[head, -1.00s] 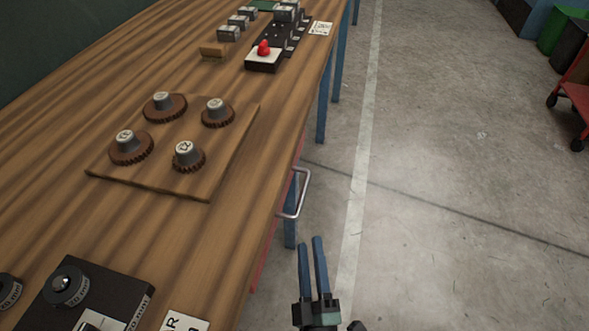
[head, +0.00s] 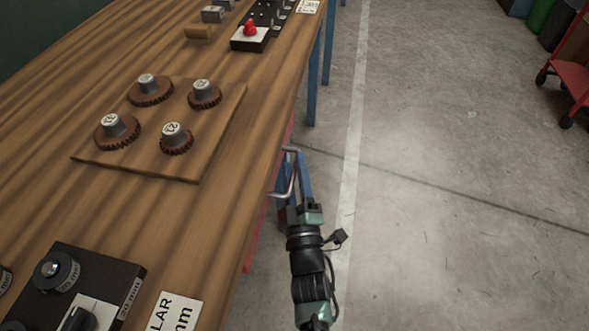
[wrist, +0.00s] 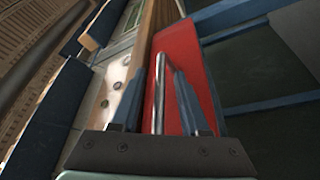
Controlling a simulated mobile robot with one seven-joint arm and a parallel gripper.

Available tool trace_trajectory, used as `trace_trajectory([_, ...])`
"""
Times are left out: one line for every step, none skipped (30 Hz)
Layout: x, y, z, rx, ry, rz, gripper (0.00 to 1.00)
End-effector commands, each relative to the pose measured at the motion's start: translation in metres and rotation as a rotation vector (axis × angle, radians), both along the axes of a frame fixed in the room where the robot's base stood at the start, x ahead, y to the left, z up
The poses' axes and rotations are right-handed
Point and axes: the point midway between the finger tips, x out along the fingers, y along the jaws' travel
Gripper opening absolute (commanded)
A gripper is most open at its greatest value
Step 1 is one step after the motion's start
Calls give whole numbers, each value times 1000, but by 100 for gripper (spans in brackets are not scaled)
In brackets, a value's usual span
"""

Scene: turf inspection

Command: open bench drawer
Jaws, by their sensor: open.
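The bench drawer has a red front (wrist: 178,50), and its metal bar handle (wrist: 160,90) shows in the wrist view. In the head view the handle (head: 291,160) sticks out from the bench's right side. My gripper (wrist: 157,98) is open, with one blue finger on each side of the handle bar in the wrist view. In the head view my gripper (head: 297,180) is at the handle, and its fingers partly overlap it. I cannot tell whether the fingers touch the bar. The drawer looks shut, with its front close to the bench edge.
The wooden bench top (head: 225,215) carries a board (head: 200,150) with several gears, a box with a red button (head: 250,36), and a black gauge block (head: 85,290). Blue bench legs (head: 315,80) stand behind the handle.

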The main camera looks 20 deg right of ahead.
Motion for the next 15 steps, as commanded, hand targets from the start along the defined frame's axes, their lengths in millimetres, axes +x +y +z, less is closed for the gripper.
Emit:
trace_trajectory([0, 0, 0, 0, 0, -1, 45])
trace_trajectory([0, 0, 0, 0, 1, 0, 45])
trace_trajectory([0, 0, 0, 0, 1, 1, 45])
trace_trajectory([0, 0, 0, 0, 1, 1, 45])
trace_trajectory([0, 0, 0, 0, 1, 1, 45])
trace_trajectory([0, 0, 0, 0, 0, 0, 43])
trace_trajectory([0, 0, 0, 0, 0, 0, 38])
trace_trajectory([0, 0, 0, 0, 0, 0, 32])
trace_trajectory([0, 0, 0, 0, 0, 0, 25])
trace_trajectory([0, 0, 0, 0, 0, 0, 20])
trace_trajectory([0, 0, 0, 1, 0, 0, 14])
trace_trajectory([0, 0, 0, 1, 0, 0, 7])
trace_trajectory([0, 0, 0, 1, 0, 0, 2])
trace_trajectory([0, 0, 0, 1, 0, 0, 0])
trace_trajectory([0, 0, 0, 1, 0, 0, 0])
